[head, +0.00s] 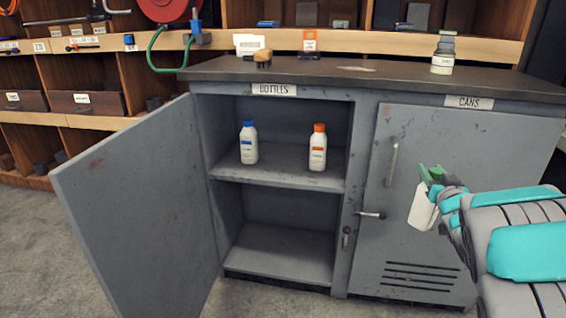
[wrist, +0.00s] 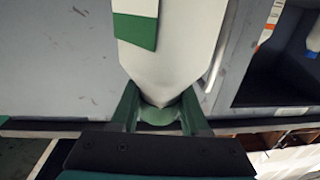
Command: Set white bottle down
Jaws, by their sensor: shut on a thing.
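My gripper (head: 432,180) is at the right in the head view, in front of the cabinet's shut right door. It is shut on a white bottle (head: 422,211) with a green cap, held in the air below and beside the fingers. In the wrist view the white bottle (wrist: 172,50) with a green label (wrist: 136,30) sits between the green fingers. Its lower part is out of the wrist view. Two other white bottles stand upright on the upper shelf (head: 283,173) of the open compartment: one with a blue cap (head: 249,145), one with an orange cap (head: 317,150).
The left cabinet door (head: 140,205) stands wide open toward the left. The lower shelf (head: 280,252) is empty. The upper shelf has free room between and beside its bottles. The countertop (head: 330,72) holds a few small items and a jar (head: 443,55).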

